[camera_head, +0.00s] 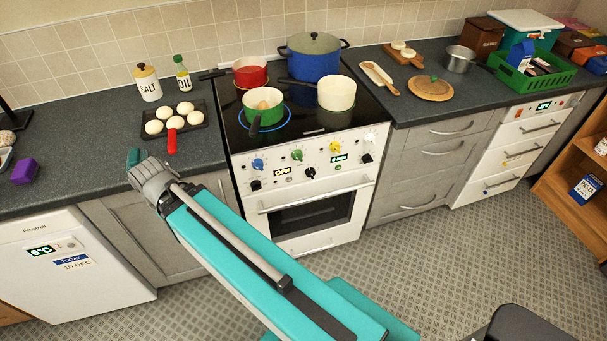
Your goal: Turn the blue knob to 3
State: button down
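The blue knob (257,164) is at the left end of the white stove's front panel (300,160). Its pointer and any number marks are too small to read. A small display (264,173) just below and right of it reads OFF. My gripper (134,157) is at the far end of my teal arm, left of the stove and over the counter's front edge, well apart from the knob. Only a small teal part shows beyond the grey wrist, so its fingers cannot be made out.
Green (297,155), yellow (335,147) and white (367,141) knobs share the panel, with black knobs below. Pots, including a blue one (313,58), stand on the hob. Floor before the stove is open.

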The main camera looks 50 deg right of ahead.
aim_at(257, 164)
jog(key=z, duration=2.1)
jog(key=k, duration=1)
jog(key=u, duration=0.5)
